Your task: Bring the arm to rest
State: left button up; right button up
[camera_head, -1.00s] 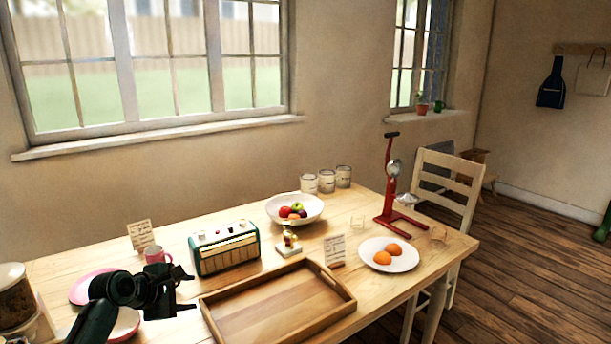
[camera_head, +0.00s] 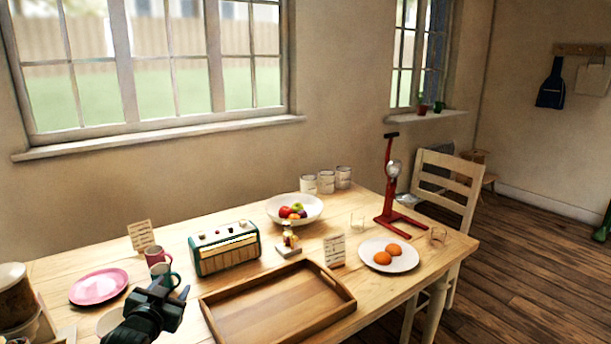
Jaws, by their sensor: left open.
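My left gripper (camera_head: 171,289) is low at the left front of the table, with its fingers apart and pointing away from me. No object shows between the fingers. A teal and white mug (camera_head: 164,270) stands just beyond the fingertips; I cannot tell whether they touch it. A pink mug (camera_head: 156,256) is right behind that mug. The wooden tray (camera_head: 333,279) lies empty to the right of the gripper. My right gripper is out of view.
A pink plate (camera_head: 98,287) lies left of the gripper, and a pale dish (camera_head: 110,321) is partly hidden by it. A green radio (camera_head: 224,248), a fruit bowl (camera_head: 277,218), a plate with oranges (camera_head: 403,262) and a red stand (camera_head: 388,190) occupy the table further right.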

pick_arm(q)
jog(key=s+d+f+g+h, duration=0.1)
jog(key=s+d+f+g, duration=0.1)
jog(key=s+d+f, duration=0.45)
jog(key=s+d+f+g+h, duration=0.1)
jog(key=s+d+f, duration=0.3)
jog(key=s+f, duration=0.5)
jog(key=s+d+g, duration=0.1)
jog(key=s+d, duration=0.1)
jog(key=s, duration=0.7)
jog(key=s+d+f+g+h, duration=0.1)
jog(key=s+d, duration=0.2)
jog(key=s, duration=0.6)
jog(key=shift+d+n+h, duration=0.25)
jog(key=shift+n+h, duration=0.05)
jog(key=shift+s, duration=0.1)
jog(key=shift+c, duration=0.3)
